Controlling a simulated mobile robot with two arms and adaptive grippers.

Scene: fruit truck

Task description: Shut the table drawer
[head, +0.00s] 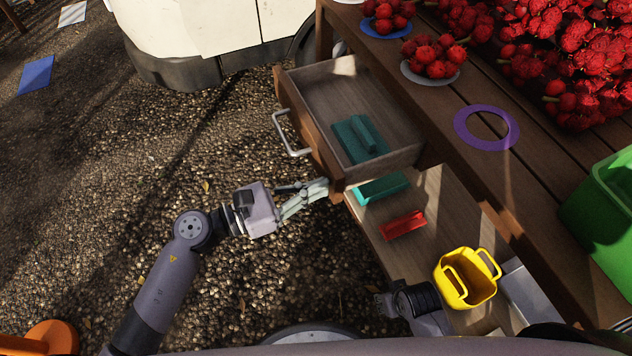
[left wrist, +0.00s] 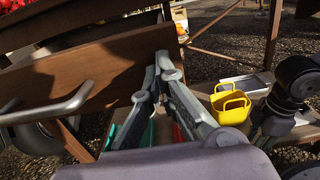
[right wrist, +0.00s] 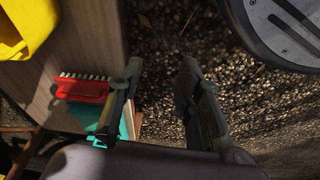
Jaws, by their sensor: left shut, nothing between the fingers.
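The wooden table drawer (head: 313,138) is pulled well out of the table (head: 455,120), with a teal object (head: 360,136) inside. Its metal handle (head: 291,138) is on the front panel and also shows in the left wrist view (left wrist: 48,112). My left gripper (head: 326,188) is shut and empty, its fingertips at the drawer front's near end, away from the handle. In the left wrist view the fingers (left wrist: 160,62) stand in front of the panel; contact is unclear. My right gripper (right wrist: 161,70) is open and empty near the lower shelf; its fingers are hidden in the head view.
The lower shelf (head: 435,235) holds a red brush (head: 403,225), a teal object (head: 381,188) and a yellow basket (head: 466,279). Raspberries, plates and a purple ring (head: 487,127) lie on the table top, with a green crate (head: 600,200) at right. Gravel beside the drawer is open.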

